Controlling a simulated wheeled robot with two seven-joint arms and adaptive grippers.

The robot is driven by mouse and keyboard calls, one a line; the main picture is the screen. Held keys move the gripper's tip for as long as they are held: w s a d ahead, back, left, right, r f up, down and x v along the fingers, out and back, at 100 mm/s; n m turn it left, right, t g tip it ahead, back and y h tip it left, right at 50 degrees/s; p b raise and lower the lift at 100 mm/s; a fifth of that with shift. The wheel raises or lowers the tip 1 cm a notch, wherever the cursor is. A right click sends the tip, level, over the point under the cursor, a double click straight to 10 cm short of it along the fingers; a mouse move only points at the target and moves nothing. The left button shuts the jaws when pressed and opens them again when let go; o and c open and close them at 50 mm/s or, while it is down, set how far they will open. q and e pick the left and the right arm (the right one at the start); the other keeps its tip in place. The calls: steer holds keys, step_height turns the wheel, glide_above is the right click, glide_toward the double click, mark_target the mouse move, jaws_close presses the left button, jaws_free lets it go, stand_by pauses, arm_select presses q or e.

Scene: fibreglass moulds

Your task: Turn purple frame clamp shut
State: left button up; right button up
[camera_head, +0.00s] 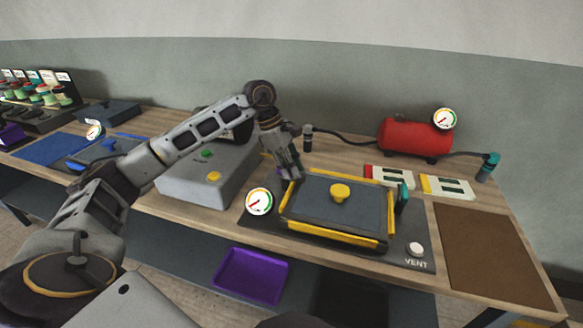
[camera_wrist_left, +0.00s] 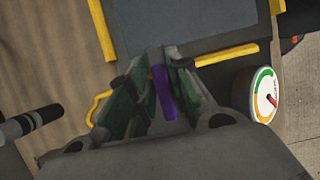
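The purple frame clamp (camera_wrist_left: 163,92) shows as a narrow upright bar between the fingers of my left gripper (camera_wrist_left: 164,66) in the left wrist view. The fingertips are close together with the bar between them. In the head view my left gripper (camera_head: 289,175) points down at the back left corner of the mould frame (camera_head: 320,232), and a little purple of the clamp shows there. The fingers hide most of the clamp. My right gripper is not in view.
A dial gauge (camera_head: 259,201) stands at the frame's left, with a grey box (camera_head: 205,176) further left. A teal clamp (camera_head: 402,197) is on the frame's right side, near the white vent button (camera_head: 416,249). A red tank (camera_head: 414,138) stands behind. A brown mat (camera_head: 488,250) lies clear at right.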

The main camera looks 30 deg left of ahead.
arm_select(q)
steer(key=o, duration=0.3)
steer(key=v, duration=1.2)
steer(key=shift+w, duration=0.1)
stand_by(0.7)
